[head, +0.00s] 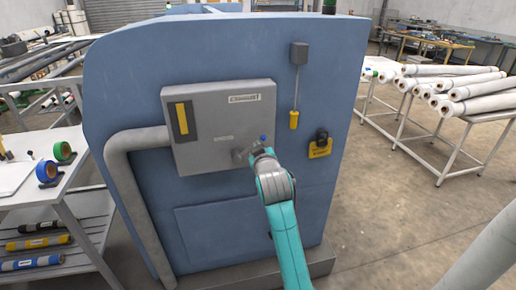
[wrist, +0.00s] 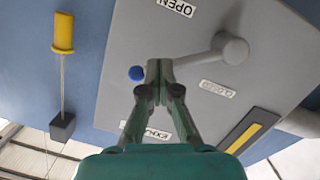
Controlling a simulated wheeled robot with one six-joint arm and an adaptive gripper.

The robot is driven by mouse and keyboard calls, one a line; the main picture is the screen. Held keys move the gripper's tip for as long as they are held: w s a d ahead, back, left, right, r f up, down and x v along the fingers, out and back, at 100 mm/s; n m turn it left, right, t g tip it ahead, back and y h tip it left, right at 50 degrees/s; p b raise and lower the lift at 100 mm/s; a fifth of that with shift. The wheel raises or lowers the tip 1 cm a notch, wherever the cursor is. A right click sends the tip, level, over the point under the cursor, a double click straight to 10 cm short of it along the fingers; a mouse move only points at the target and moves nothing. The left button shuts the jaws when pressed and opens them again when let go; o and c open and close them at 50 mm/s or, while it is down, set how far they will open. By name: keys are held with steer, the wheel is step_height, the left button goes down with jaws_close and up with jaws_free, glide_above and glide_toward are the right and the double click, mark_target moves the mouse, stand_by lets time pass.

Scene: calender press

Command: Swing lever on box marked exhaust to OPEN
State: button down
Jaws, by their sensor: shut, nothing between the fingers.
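The grey exhaust box (head: 220,115) is mounted on the blue machine panel, with a label near its top right. In the wrist view its face (wrist: 125,35) appears turned over, with an OPEN label (wrist: 174,6) and a CLOSED label (wrist: 217,88). The grey lever (wrist: 205,59) runs from its round pivot (wrist: 233,47) toward a blue knob (wrist: 137,73), lying between the two labels. The blue knob also shows in the head view (head: 263,138). My gripper (wrist: 158,68) is shut and empty, its fingertips overlapping the lever beside the knob. I cannot tell whether they touch.
A yellow pull handle (head: 294,119) hangs from a small grey box right of the exhaust box. A thick grey pipe (head: 120,165) bends along the left.

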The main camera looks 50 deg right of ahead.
steer(key=shift+s+d+f+m, duration=0.2)
steer(key=shift+d+f+m, duration=0.1)
steer(key=shift+f+m, duration=0.4)
stand_by(1.3)
stand_by(1.2)
